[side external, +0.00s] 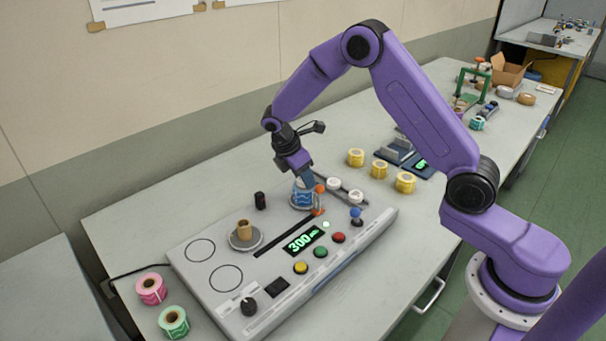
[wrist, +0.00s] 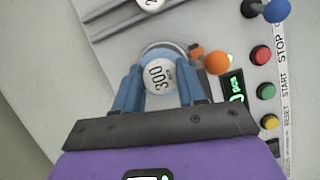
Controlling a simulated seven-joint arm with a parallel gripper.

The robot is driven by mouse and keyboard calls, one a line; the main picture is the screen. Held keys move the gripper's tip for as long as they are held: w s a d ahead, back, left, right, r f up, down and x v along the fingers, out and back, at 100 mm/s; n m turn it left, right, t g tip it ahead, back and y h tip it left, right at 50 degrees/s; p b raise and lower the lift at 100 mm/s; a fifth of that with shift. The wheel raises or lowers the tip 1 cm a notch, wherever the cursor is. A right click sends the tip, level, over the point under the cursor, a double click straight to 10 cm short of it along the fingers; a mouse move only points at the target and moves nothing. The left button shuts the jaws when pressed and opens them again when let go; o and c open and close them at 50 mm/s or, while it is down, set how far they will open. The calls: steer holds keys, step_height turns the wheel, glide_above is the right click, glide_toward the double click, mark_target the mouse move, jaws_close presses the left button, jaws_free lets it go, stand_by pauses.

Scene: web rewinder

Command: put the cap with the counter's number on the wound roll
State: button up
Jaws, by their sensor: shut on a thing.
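My gripper (side external: 304,180) points down over the blue-and-white wound roll (side external: 301,196) on the rewinder. In the wrist view my gripper (wrist: 160,85) is shut on a white cap (wrist: 160,77) marked 300. The cap lies over the middle of the roll, whose blue edge (wrist: 165,48) shows behind it. I cannot tell whether the cap touches the roll. The counter (side external: 304,239) reads 300 in green. Two other white caps (side external: 334,183) (side external: 355,196) sit on a rail right of the roll.
An orange-topped post (side external: 319,188) stands close beside the roll. An empty brown core (side external: 244,230) stands on the left spindle. Coloured buttons and a blue-knobbed lever (side external: 355,213) line the front. Yellow rolls (side external: 380,168) stand behind; pink (side external: 151,288) and green (side external: 173,321) rolls stand left.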

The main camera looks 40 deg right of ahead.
steer(key=shift+f, duration=0.2)
stand_by(0.3)
steer(key=o, duration=1.3)
steer(key=shift+f, duration=0.1)
steer(key=shift+s, duration=0.1)
steer(key=shift+c, duration=0.3)
steer(key=shift+o, duration=0.5)
steer(key=shift+r, duration=3.8)
